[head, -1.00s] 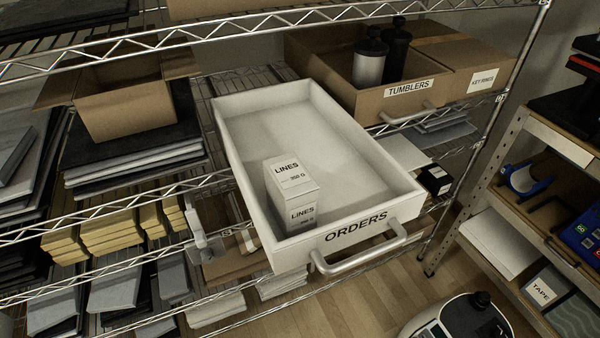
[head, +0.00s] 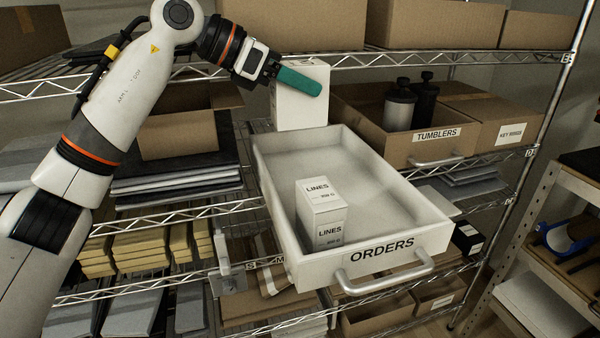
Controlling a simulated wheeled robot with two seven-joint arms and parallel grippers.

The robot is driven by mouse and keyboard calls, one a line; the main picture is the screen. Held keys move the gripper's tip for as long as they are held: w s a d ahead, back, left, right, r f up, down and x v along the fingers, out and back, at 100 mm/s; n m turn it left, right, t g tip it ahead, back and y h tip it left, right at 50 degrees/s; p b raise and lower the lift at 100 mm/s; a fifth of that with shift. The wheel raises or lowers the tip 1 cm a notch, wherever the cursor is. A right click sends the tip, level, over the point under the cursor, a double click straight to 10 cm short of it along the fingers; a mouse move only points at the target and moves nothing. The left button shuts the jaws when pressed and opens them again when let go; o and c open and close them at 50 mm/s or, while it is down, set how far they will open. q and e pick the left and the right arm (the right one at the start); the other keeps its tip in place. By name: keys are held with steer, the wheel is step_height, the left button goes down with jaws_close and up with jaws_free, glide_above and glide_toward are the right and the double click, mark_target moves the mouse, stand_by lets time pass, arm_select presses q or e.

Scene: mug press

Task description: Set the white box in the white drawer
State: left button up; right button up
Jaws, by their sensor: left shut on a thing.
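My left gripper (head: 297,82), with a green finger showing, is shut on a plain white box (head: 302,108). It holds the box upright at the back end of the white drawer (head: 372,263). The box's lower edge shows just at the drawer's back rim; I cannot tell how high it is above it. The drawer is labelled ORDERS, is pulled out and open at the top. A smaller white carton labelled LINES (head: 322,212) stands inside it, near the front left corner. My right gripper is not in view.
The back and right of the drawer floor are bare. A cardboard TUMBLERS bin (head: 436,134) with dark and grey tumblers stands to the right behind the drawer. An open cardboard box (head: 178,135) is at the left. A wire shelf edge (head: 420,57) runs above.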

arm_select(q)
step_height(320, 180, down, 16)
steer(key=shift+f+p, duration=0.1)
steer(key=shift+p, duration=0.45)
steer(key=shift+f, duration=0.1)
steer(key=o, duration=1.2)
steer(key=shift+f, duration=0.1)
steer(key=shift+a+r, duration=0.1)
steer(key=shift+r, duration=0.1)
steer(key=b+v, duration=0.2)
steer(key=v, duration=0.9)
steer(key=shift+s+a+r, duration=0.15)
steer(key=shift+s+a, duration=0.05)
steer(key=shift+a, duration=0.15)
